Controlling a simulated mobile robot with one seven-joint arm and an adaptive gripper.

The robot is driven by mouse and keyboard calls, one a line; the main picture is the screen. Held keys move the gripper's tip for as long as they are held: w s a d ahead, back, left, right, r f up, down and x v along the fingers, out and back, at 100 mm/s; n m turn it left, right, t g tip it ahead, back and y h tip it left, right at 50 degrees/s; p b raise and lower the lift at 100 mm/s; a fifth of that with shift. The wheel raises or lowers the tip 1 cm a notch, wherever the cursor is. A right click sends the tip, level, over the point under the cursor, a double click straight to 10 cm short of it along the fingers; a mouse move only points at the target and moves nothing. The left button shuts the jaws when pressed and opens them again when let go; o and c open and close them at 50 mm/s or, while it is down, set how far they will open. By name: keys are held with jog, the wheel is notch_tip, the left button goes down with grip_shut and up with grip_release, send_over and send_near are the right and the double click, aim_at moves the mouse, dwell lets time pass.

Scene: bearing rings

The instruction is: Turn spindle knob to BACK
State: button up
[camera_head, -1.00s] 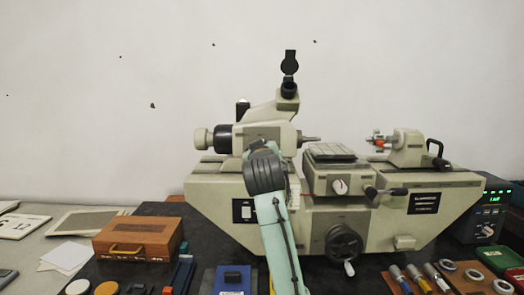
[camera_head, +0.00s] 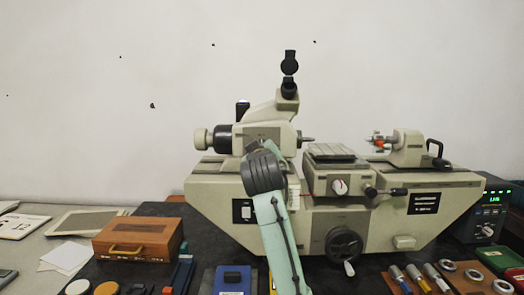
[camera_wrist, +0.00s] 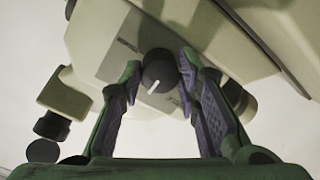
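A round black knob (camera_wrist: 160,68) with a white pointer line sits on the pale machine housing in the wrist view. Its line points down and slightly left in that picture. Small lettering beside it is too blurred to read. My gripper (camera_wrist: 160,75) is open, with one purple-padded finger on each side of the knob. A narrow gap seems to show on both sides; contact is hard to judge. In the head view my arm hides the gripper and this knob, in front of the beige measuring machine (camera_head: 222,205).
The machine's eyepiece column (camera_head: 287,97) rises above my arm. A white-faced dial (camera_head: 340,187), a crank lever (camera_head: 390,192) and a black handwheel (camera_head: 343,245) are to the right. A wooden case (camera_head: 138,237) stands at left. Tools and rings cover the front right.

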jog(key=o, duration=0.4)
jog(key=shift+o, duration=0.2)
jog(key=shift+s, duration=0.1)
jog(key=s, duration=1.2)
jog(key=shift+r, duration=0.35)
jog(key=shift+w, duration=0.1)
